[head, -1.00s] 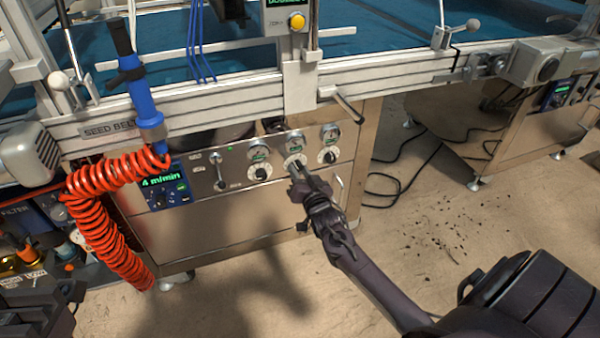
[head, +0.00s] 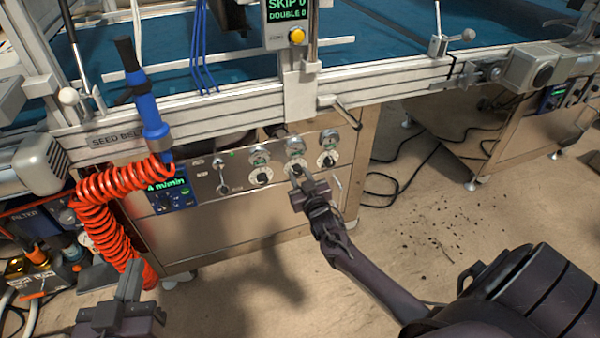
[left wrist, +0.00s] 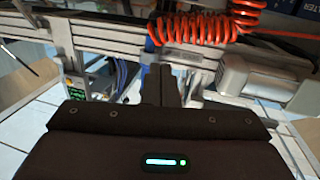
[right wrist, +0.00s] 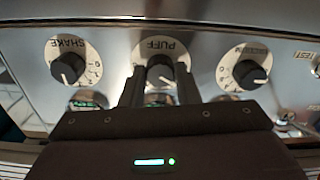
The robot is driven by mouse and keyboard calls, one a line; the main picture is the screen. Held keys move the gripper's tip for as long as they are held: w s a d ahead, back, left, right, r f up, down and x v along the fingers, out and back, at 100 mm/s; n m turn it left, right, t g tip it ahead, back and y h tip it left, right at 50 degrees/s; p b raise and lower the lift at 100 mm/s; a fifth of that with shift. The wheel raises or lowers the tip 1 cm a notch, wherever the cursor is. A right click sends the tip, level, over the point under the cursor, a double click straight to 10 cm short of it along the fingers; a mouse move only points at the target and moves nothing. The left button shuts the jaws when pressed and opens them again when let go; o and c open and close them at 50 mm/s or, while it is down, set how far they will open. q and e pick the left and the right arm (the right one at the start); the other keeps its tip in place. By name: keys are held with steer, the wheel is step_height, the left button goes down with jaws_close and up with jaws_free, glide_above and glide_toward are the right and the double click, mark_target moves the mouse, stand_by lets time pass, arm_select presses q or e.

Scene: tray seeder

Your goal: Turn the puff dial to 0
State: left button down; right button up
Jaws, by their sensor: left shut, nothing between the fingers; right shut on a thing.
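The puff dial (right wrist: 160,68) is a black knob on a white round scale marked PUFF, the middle of three dials in the right wrist view. In the head view the puff dial (head: 294,169) is partly hidden by my right gripper (head: 299,176). My right gripper (right wrist: 160,84) is shut on the black knob, one finger on each side. The number at the knob's pointer is too small to read. My left gripper (head: 131,280) is shut and empty at the lower left of the head view, in front of the cabinet and well away from the dials.
The shake dial (right wrist: 68,66) and another dial (right wrist: 244,70) flank the puff dial closely. A coiled red hose (head: 95,220) hangs near my left gripper. A metal crank handle (head: 345,112) sticks out above the panel. Open floor lies to the right.

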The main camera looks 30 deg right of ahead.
steer(key=n+p, duration=0.1)
steer(key=n, duration=0.1)
steer(key=shift+r+n, duration=0.1)
steer(key=shift+n, duration=0.3)
steer(key=n+p, duration=0.1)
steer(key=n, duration=0.2)
arm_select(q)
steer(key=s+a+f+g+y, duration=0.1)
steer(key=s+f+g+y, duration=0.1)
steer(key=s+f+g, duration=0.3)
steer(key=s+a+f+g+y, duration=0.1)
steer(key=s+f+g, duration=0.4)
steer(key=f, duration=0.7)
steer(key=shift+s+a+f+y, duration=0.2)
steer(key=shift+s+f+y, duration=0.2)
steer(key=shift+s, duration=0.4)
arm_select(e)
steer(key=shift+n, duration=0.3)
steer(key=o, duration=1)
steer(key=shift+c, duration=0.2)
arm_select(q)
steer(key=shift+r, duration=0.1)
arm_select(e)
steer(key=shift+s, duration=0.1)
